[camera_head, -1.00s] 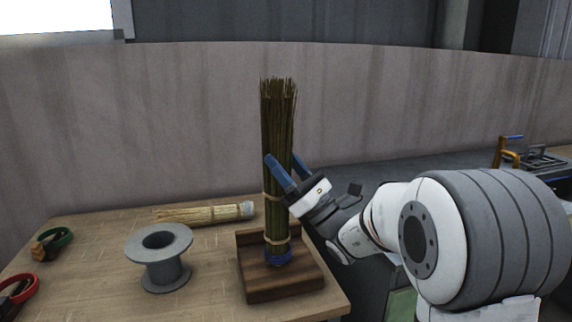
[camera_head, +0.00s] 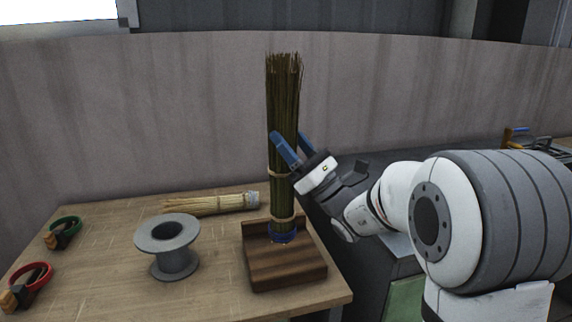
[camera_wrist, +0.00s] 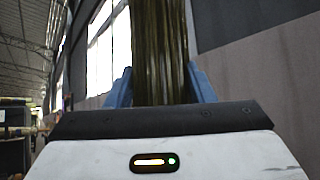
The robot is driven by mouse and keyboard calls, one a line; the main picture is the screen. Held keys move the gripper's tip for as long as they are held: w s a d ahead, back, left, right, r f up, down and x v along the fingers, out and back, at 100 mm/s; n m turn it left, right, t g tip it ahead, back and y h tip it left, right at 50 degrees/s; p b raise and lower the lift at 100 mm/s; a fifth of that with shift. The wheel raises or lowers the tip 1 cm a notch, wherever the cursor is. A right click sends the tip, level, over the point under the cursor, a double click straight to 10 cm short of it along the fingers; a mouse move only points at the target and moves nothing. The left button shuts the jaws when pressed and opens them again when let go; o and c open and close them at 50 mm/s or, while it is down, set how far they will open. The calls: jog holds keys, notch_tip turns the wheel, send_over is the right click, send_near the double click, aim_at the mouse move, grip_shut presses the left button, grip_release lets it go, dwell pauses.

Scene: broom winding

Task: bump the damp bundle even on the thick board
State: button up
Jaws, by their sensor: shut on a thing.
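The bundle (camera_head: 285,105) is a tall sheaf of green-brown stalks, upright in the head view, with pale ties and a blue band (camera_head: 283,237) at its foot. Its foot is over the thick dark wooden board (camera_head: 287,270), near the raised back lip, and seems a little above the surface; the gap itself is hard to make out. My gripper (camera_head: 291,148) is shut on the bundle around mid-height, reaching in from the right. In the wrist view the stalks (camera_wrist: 160,50) stand between the two blue fingers; the foot and board are out of that view.
A grey spool (camera_head: 167,247) stands left of the board. A paler bundle (camera_head: 210,204) lies behind it. Green-handled (camera_head: 64,232) and red-handled tools (camera_head: 28,285) lie at the table's left. The board is near the table's right edge. A wall rises behind.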

jog(key=shift+f, duration=0.1)
jog(key=shift+f+b, duration=1.95)
jog(key=shift+f, duration=0.55)
jog(key=shift+r, duration=0.1)
jog(key=shift+r+p, duration=2)
jog(key=shift+r, duration=0.65)
jog(key=shift+f, duration=0.1)
